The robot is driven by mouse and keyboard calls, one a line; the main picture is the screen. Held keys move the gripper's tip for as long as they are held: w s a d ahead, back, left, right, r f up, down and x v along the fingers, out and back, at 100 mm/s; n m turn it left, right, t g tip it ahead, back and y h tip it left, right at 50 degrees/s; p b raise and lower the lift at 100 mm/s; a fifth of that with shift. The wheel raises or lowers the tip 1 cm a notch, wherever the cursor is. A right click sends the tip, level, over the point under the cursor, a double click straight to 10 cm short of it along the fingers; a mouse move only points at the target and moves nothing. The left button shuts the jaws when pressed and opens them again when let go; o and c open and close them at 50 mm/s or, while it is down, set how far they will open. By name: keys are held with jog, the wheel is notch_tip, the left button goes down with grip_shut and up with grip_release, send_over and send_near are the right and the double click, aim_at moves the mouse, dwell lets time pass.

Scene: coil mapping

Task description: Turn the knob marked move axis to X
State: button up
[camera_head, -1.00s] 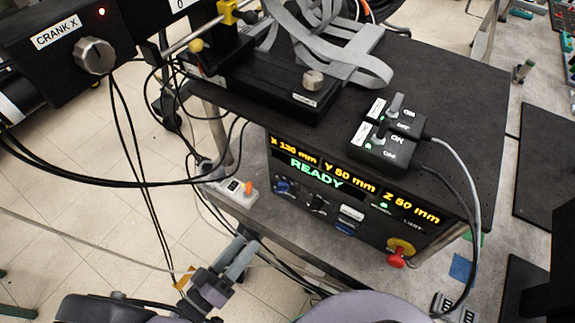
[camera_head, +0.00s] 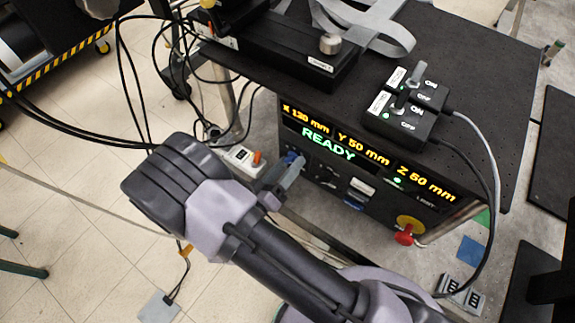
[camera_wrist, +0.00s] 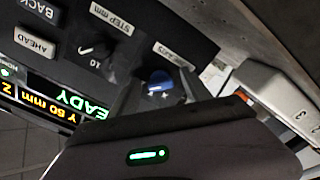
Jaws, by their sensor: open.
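The blue move axis knob (camera_wrist: 158,82) is on the dark front panel (camera_wrist: 120,75). Its upside-down label (camera_wrist: 173,57) is partly readable, and a white X mark shows close by it. My gripper (camera_wrist: 157,92) is open, with its fingers on either side of the knob in the picture. I cannot tell whether they touch it. In the head view my gripper (camera_head: 285,172) is at the left end of the panel and largely covers the knob. The display (camera_head: 328,143) reads READY, with X, Y and Z values in mm.
A black step mm knob (camera_wrist: 97,52) and AHEAD (camera_wrist: 34,42) and BACK buttons are beside the blue knob. A white power strip (camera_head: 240,158) is left of my gripper. A red emergency button (camera_head: 405,235) is at the panel's right. Cables hang on the left.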

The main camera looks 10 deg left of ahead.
jog(key=shift+c, duration=0.5)
grip_shut()
jog(key=shift+n, duration=0.3)
jog(key=n, duration=0.4)
jog(key=shift+r+n, duration=0.15)
jog(key=shift+n, duration=0.15)
jog(key=n+p, duration=0.1)
jog(key=n, duration=0.3)
jog(key=shift+s+r, duration=0.1)
jog(key=n+p, duration=0.1)
jog(key=n, duration=0.3)
jog(key=shift+r+n, duration=0.1)
jog(key=shift+n, duration=0.3)
jog(key=shift+n+p, duration=0.5)
jog(key=shift+n, duration=1.7)
